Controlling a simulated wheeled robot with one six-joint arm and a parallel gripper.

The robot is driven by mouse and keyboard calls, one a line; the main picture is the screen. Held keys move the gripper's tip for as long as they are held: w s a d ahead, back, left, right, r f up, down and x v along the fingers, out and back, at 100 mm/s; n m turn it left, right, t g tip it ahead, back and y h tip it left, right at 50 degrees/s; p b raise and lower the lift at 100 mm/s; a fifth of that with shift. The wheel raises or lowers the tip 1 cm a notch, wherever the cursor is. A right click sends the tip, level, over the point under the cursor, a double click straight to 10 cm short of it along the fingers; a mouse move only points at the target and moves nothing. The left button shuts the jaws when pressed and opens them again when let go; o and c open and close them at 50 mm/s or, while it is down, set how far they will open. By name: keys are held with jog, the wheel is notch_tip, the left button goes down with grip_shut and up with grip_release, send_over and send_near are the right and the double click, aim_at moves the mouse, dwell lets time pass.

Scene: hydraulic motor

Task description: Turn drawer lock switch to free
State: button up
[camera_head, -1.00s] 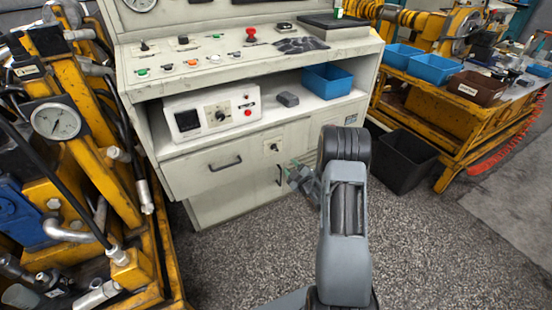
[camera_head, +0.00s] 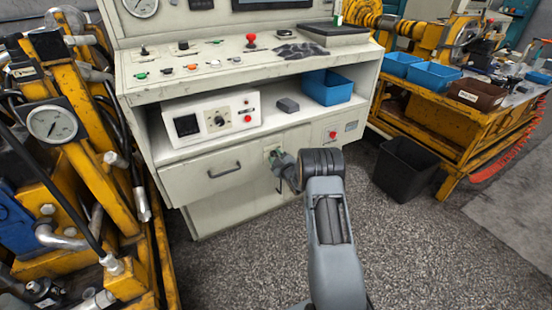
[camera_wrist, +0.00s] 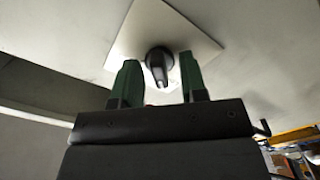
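The drawer lock switch (camera_wrist: 158,62) is a black knob on a pale square plate (camera_wrist: 190,38). In the wrist view it shows between and just beyond the two green fingers of my gripper (camera_wrist: 160,80). The fingers are apart, with a gap on each side of the knob, and I see no contact. In the head view my gripper (camera_head: 275,158) is at the cabinet front, right of the drawer (camera_head: 185,183) and its dark handle (camera_head: 224,170). There it mostly hides the switch. The drawer looks closed. The switch's markings are not readable.
A red button (camera_head: 333,134) is on the cabinet front to the right. A control box (camera_head: 212,118) and a blue bin (camera_head: 328,86) stand on the shelf above. Yellow machinery (camera_head: 100,170) stands at the left, a black bin (camera_head: 405,168) at the right. The floor in front is clear.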

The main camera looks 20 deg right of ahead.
jog(key=shift+w, duration=0.25)
jog(key=shift+c, duration=0.3)
jog(key=c, duration=0.5)
jog(key=shift+c, duration=0.2)
